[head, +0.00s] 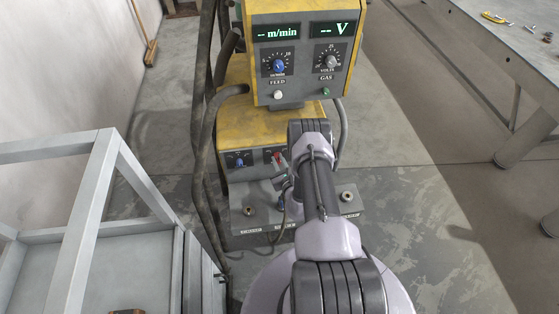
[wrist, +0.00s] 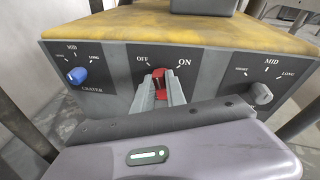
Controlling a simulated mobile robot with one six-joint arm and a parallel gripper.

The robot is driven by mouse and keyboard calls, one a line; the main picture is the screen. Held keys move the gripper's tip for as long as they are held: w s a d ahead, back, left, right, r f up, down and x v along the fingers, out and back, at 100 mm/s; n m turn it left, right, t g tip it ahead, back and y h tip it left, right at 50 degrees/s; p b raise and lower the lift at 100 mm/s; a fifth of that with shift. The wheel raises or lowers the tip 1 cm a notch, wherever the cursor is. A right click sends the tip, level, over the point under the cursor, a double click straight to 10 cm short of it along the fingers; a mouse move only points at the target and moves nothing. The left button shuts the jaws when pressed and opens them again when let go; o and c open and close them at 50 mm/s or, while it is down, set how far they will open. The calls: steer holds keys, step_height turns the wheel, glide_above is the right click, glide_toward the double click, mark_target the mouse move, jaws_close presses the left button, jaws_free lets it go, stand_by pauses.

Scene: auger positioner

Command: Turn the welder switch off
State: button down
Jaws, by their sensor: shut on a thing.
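The welder (head: 270,115) is a yellow and grey unit with a lower front panel. The red welder switch (wrist: 159,74) sits in the middle of that panel in the wrist view, below the labels OFF on the left and ON on the right. My gripper (wrist: 163,92) is shut on the red switch, with its fingers covering the lower part. The switch's visible top sits between the two labels; its exact setting is hard to tell. The upper displays (head: 304,31) show dashes beside m/min and V.
A blue crater knob (wrist: 77,75) is left of the switch and a grey knob (wrist: 261,93) right. Hoses (head: 203,130) hang at the welder's left. A grey metal frame (head: 85,215) stands at left, a table (head: 500,60) at right.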

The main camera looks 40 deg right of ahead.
steer(key=n, duration=0.1)
steer(key=n+g+h, duration=0.1)
steer(key=n, duration=0.2)
steer(key=shift+w+a+f+n+g+h+b, duration=0.2)
steer(key=shift+a+n+g+h+b, duration=0.1)
steer(key=shift+a+n, duration=0.1)
stand_by(0.4)
steer(key=c, duration=1.4)
jaws_free()
steer(key=shift+o, duration=0.2)
steer(key=shift+r, duration=0.1)
